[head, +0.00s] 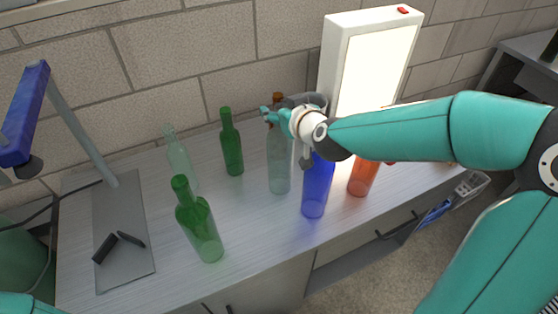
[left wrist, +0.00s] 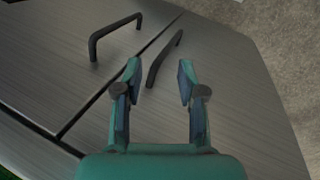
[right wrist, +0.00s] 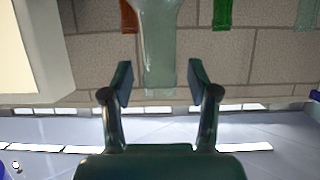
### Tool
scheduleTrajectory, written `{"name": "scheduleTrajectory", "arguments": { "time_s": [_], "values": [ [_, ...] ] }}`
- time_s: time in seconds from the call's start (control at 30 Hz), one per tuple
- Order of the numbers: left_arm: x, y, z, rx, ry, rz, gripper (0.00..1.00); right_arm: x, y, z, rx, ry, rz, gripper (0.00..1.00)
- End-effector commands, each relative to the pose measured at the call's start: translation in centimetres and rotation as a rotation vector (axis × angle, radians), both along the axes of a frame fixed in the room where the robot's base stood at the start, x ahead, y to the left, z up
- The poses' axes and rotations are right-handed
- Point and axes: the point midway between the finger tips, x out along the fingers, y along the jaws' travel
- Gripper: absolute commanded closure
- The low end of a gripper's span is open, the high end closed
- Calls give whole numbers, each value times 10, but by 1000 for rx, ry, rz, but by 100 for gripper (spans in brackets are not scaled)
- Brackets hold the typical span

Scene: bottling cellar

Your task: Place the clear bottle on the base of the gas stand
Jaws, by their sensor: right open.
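A clear, pale grey-green bottle (head: 279,165) stands upright mid-bench, its top partly hidden by my right gripper (head: 275,113). In the right wrist view the clear bottle (right wrist: 160,65) appears upside down, its neck between the open fingers (right wrist: 160,85); I cannot tell whether they touch it. Another pale clear bottle (head: 179,160) stands further left. The gas stand has a flat grey base (head: 122,210), a slanted post and a blue head (head: 25,110); two black pieces (head: 118,244) sit on the base. My left gripper (left wrist: 158,75) is open and empty near the cabinet front.
Green bottles stand behind (head: 231,145) and in front (head: 200,225), left of the clear bottle. A blue bottle (head: 317,190) and an orange one (head: 362,178) stand to its right; a brown one (head: 278,97) shows behind. A lit white panel (head: 372,65) stands at the back.

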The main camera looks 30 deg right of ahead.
Motion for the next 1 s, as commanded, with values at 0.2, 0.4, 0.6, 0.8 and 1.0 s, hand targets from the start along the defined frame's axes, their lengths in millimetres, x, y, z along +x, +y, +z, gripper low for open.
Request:
{"name": "scheduleTrajectory", "arguments": {
  "time_s": [0.2,0.4,0.6,0.8,1.0],
  "values": [
    [0,0,0,0,0,0,60,0,0,0,0,-1,0,44],
    [0,0,0,0,0,0,60,0,0,0,0,0,0,77],
    [0,0,0,0,0,0,60,0,0,0,0,0,0,100],
    [0,0,0,0,0,0,60,0,-1,2,-2,-4,-1,100],
    [0,0,0,0,0,0,60,0,-1,2,-1,-4,-2,100]
  ]
}}
